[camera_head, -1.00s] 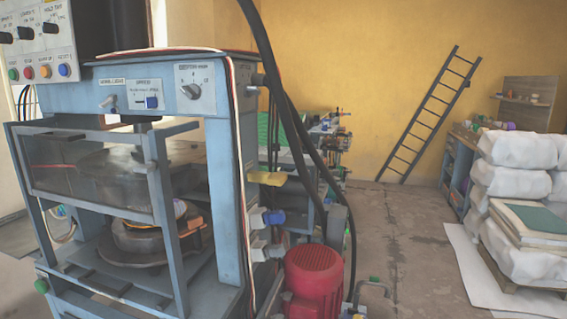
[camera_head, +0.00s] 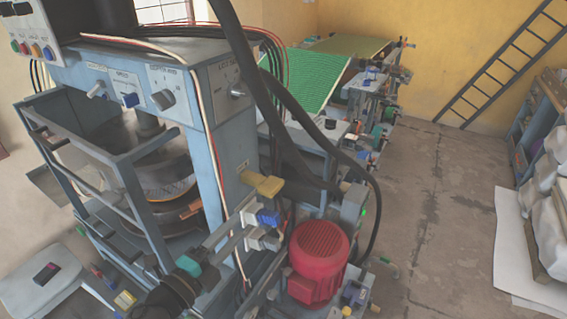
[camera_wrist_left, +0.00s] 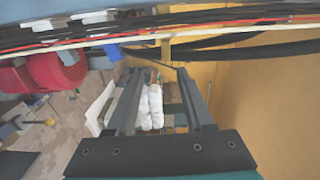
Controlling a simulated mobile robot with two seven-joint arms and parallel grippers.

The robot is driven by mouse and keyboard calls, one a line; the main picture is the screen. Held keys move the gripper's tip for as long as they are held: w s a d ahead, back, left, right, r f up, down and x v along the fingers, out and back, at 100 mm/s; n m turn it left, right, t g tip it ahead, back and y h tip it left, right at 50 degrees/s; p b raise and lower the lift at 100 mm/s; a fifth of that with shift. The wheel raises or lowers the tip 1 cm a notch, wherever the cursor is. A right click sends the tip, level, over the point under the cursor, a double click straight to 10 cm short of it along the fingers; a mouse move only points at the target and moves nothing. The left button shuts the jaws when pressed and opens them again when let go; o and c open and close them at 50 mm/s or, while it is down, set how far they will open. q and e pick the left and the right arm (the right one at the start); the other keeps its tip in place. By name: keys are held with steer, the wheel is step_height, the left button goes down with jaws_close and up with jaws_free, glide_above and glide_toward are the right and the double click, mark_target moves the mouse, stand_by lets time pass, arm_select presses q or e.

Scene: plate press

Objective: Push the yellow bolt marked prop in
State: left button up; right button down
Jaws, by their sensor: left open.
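The yellow bolt (camera_head: 262,184) sticks out of the right side of the blue press (camera_head: 220,160); its marking is too small to read. My left gripper (camera_head: 250,215) comes up from the bottom of the head view. Its two long grey fingers are apart and empty, with their tips just below the bolt in the picture, close to the blue and white connectors (camera_head: 268,217). In the left wrist view the open fingers (camera_wrist_left: 160,70) point ahead, and a yellow piece, seemingly the bolt (camera_wrist_left: 166,50), lies just beyond the tips. Contact cannot be told. My right gripper is not in view.
Thick black hoses (camera_head: 262,85) run down beside the bolt. A red motor (camera_head: 318,250) stands to the right of the connectors. Cables (camera_wrist_left: 200,28) cross the top of the wrist view. The concrete floor (camera_head: 430,210) to the right is mostly clear.

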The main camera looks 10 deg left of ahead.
mark_target(279, 180)
arm_select(q)
steer(key=x, duration=1)
steer(key=r+x, duration=0.1)
steer(key=x, duration=0.4)
steer(key=shift+d, duration=0.25)
steer(key=shift+c, duration=0.4)
jaws_close()
stand_by(0.7)
